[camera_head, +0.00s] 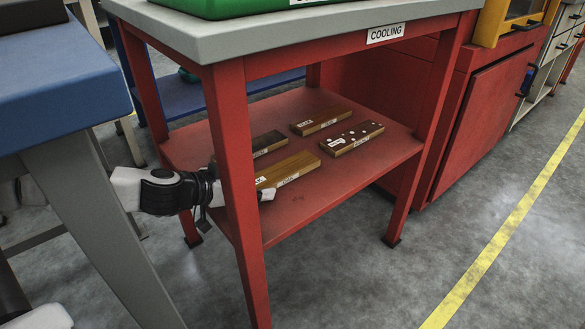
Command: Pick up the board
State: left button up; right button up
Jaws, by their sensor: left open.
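Several labelled wooden boards lie flat on the red lower shelf (335,173) of the cooling table. The nearest is a light brown board (292,166). A darker board (268,142) lies behind it, a brown board (320,121) lies farther back, and a board with white spots (352,138) lies to the right. My left gripper (264,194) reaches in from the left behind the red front leg, which hides part of it. It is open, with a fingertip showing at the near left end of the light brown board. Contact cannot be told. My right gripper is out of view.
The red front leg (236,180) crosses in front of my left gripper. The grey tabletop (330,22) marked COOLING hangs over the shelf and carries a green object (235,6). A blue-topped table (60,80) stands at left. A red cabinet (480,120) stands at right.

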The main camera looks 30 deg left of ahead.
pick_arm(q)
jog(key=shift+r, duration=0.1)
jog(key=shift+s, duration=0.1)
jog(key=c, duration=1.3)
jog(key=shift+r, duration=0.1)
